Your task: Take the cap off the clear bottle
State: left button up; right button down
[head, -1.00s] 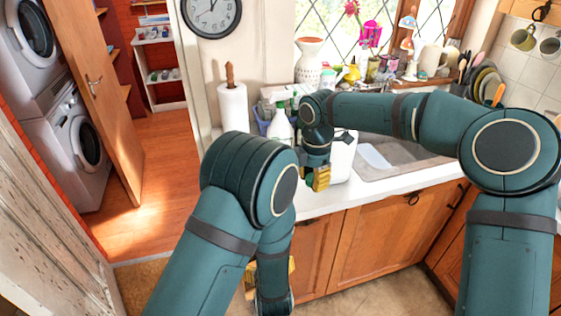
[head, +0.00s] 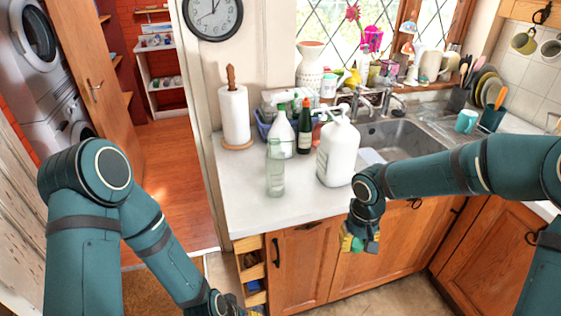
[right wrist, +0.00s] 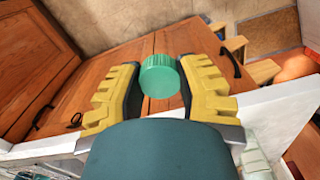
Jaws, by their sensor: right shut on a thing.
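The clear bottle (head: 276,172) stands upright on the counter near its front left corner, and I see no cap on its top. My right gripper (head: 358,243) is in front of the cabinet doors, below the counter edge and to the right of the bottle. It is shut on a round green cap, which shows between its yellow fingers in the right wrist view (right wrist: 159,76). The cap is apart from the bottle. My left gripper (head: 240,308) is low at the bottom edge of the head view, mostly cut off, so its jaws cannot be read.
A large white pump bottle (head: 338,150) stands right of the clear bottle. A white spray bottle (head: 281,135), a dark bottle (head: 304,130) and a paper towel roll (head: 235,115) stand behind. The sink (head: 400,140) is farther right. The counter's front left (head: 245,205) is clear.

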aim_at(275, 157)
jog(key=i+j+u, duration=0.15)
jog(key=u, duration=0.15)
jog(key=i+j+u, duration=0.15)
jog(key=u, duration=0.2)
jog(key=i+l+u, duration=0.15)
jog(key=i+u, duration=0.25)
jog(key=i+l, duration=0.15)
jog(key=l, duration=0.15)
